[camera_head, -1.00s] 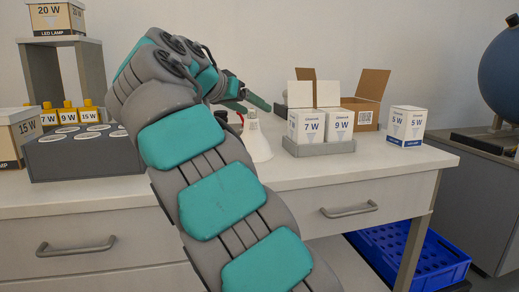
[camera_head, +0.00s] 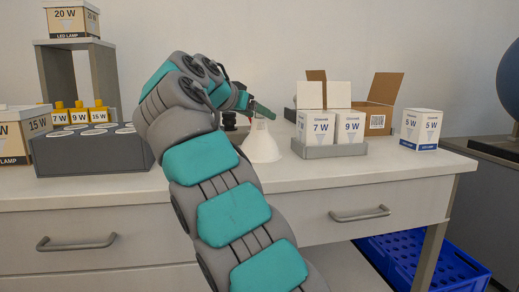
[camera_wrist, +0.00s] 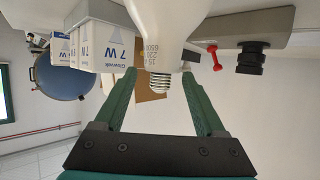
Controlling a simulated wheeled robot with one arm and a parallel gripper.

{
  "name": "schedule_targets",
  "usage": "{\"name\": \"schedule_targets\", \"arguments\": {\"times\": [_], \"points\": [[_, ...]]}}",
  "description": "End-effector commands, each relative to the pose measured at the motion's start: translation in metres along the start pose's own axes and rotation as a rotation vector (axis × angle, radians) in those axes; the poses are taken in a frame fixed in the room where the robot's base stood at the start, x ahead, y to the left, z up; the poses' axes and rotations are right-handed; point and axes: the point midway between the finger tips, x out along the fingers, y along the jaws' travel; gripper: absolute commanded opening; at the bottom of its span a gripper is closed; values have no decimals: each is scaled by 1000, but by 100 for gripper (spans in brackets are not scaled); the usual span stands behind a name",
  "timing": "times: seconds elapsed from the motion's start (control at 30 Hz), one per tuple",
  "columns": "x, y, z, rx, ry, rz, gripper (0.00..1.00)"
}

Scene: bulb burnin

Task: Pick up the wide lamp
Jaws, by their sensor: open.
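The wide lamp (camera_head: 262,146) is white, flares out like a cone and stands on the workbench with its broad end down. In the wrist view, which looks upside down, the lamp (camera_wrist: 158,30) shows printed text on its neck, and its metal screw base (camera_wrist: 160,80) points toward my gripper. My gripper (camera_wrist: 158,76) is open, with its two green fingers on either side of the screw base and gaps on both sides. In the head view my gripper (camera_head: 255,106) is just above the lamp's top, partly hidden by my arm.
A grey tray (camera_head: 331,151) with 7 W and 9 W boxes stands close right of the lamp. An open cardboard box (camera_head: 381,105) is behind it, and a 5 W box (camera_head: 421,129) farther right. A red and black fitting (camera_wrist: 215,58) is near the lamp. A grey rack (camera_head: 92,157) stands left.

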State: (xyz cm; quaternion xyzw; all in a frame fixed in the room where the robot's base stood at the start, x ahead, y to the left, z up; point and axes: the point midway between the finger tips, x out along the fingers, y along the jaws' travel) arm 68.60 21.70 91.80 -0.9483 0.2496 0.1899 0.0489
Motion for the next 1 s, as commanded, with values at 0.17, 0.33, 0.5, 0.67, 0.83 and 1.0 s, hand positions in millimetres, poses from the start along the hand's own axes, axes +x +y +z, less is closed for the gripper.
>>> {"name": "schedule_targets", "arguments": {"times": [0.17,0.33,0.5,0.67,0.83,1.0], "points": [[13,-1,-1,0,2,-3,72],[13,-1,-1,1,2,-3,71],[13,-1,-1,1,2,-3,52],[13,-1,-1,1,2,-3,34],[13,-1,-1,1,2,-3,15],[13,-1,-1,1,2,-2,0]]}}
